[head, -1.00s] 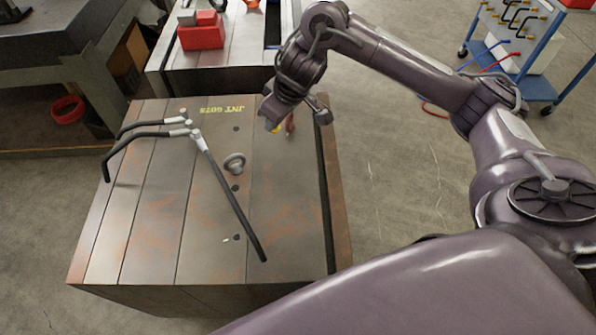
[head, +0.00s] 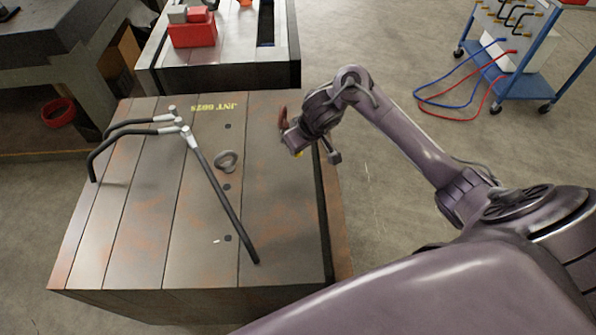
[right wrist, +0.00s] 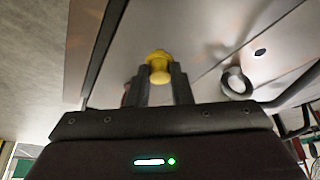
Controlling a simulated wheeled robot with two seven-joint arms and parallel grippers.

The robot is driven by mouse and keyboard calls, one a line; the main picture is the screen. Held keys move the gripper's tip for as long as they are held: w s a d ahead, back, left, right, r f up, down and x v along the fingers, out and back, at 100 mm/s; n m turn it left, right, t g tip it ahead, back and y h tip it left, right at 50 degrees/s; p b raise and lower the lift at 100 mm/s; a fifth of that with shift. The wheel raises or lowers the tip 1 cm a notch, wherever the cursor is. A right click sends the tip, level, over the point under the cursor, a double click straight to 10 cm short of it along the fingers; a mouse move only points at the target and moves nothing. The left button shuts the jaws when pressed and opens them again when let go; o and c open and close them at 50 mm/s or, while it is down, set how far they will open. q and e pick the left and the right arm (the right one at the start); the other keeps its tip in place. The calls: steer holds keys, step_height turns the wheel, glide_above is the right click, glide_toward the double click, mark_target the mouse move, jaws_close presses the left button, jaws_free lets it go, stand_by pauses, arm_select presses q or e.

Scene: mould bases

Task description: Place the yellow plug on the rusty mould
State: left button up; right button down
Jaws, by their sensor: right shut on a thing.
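The yellow plug (right wrist: 158,66) is between the two fingers of my right gripper (right wrist: 163,84) in the right wrist view, and the fingers are shut on it. In the head view my right gripper (head: 297,146) is over the right part of the rusty mould (head: 145,240), near its right edge. The gap between plug and mould top is hard to judge. My left gripper is not in view.
On the mould lie a grey ring-shaped eyebolt (head: 226,161) and a black-handled hose or bar assembly (head: 215,180). A small reddish thing (head: 283,117) stands beside my right gripper. A second mould (head: 220,72) with a red box (head: 192,33) is behind.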

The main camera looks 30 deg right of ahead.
mark_target(295, 168)
steer(key=shift+f+b, duration=0.9)
steer(key=shift+f, duration=2.7)
steer(key=shift+f, duration=0.1)
steer(key=c, duration=1.3)
jaws_free()
steer(key=shift+f, duration=0.1)
steer(key=shift+r, duration=0.25)
steer(key=p+v, duration=0.4)
steer(key=v, duration=0.8)
